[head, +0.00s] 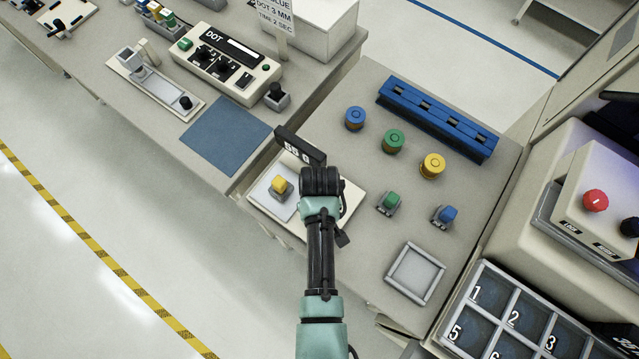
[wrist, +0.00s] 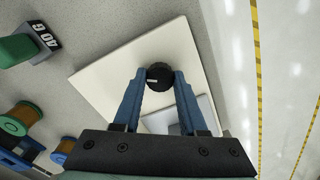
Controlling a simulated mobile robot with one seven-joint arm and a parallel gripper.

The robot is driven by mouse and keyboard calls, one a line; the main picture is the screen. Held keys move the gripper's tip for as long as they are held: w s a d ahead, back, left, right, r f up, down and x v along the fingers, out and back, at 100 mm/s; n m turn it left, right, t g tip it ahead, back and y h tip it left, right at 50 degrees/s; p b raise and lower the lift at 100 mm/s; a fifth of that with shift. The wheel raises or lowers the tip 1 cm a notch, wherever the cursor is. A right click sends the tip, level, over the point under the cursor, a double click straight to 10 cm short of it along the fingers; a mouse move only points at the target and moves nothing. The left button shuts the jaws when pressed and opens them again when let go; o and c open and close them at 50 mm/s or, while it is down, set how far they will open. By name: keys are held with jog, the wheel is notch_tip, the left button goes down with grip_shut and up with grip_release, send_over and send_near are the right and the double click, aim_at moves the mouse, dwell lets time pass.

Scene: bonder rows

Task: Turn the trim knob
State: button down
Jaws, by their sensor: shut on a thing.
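The trim knob (wrist: 158,76) is round and black with a short white mark. In the wrist view it sits on the pale top of a scale (wrist: 105,75), between the two blue fingertips of my gripper (wrist: 159,79), which are shut on it from both sides. In the head view my arm hides the knob and the fingers. The scale's pale body (head: 352,198) shows around my wrist there. Its dark display (head: 300,146) shows white digits, partly covered. A yellow-topped grey block (head: 280,187) stands on the scale's pan.
Green (head: 390,202) and blue-topped (head: 445,214) blocks stand right of the scale. An empty square tray (head: 437,292) lies nearer me. Blue, green and yellow spools stand behind, by a blue rack (head: 437,116). A blue mat (head: 218,140) and DOT controller (head: 228,62) are left.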

jog(key=m+p, duration=0.1)
jog(key=m, duration=0.4)
jog(key=shift+m, duration=0.3)
dwell(0.4)
jog(key=shift+c, duration=2.2)
grip_release()
notch_tip(320, 180, up, 13)
jog(key=shift+b, duration=0.4)
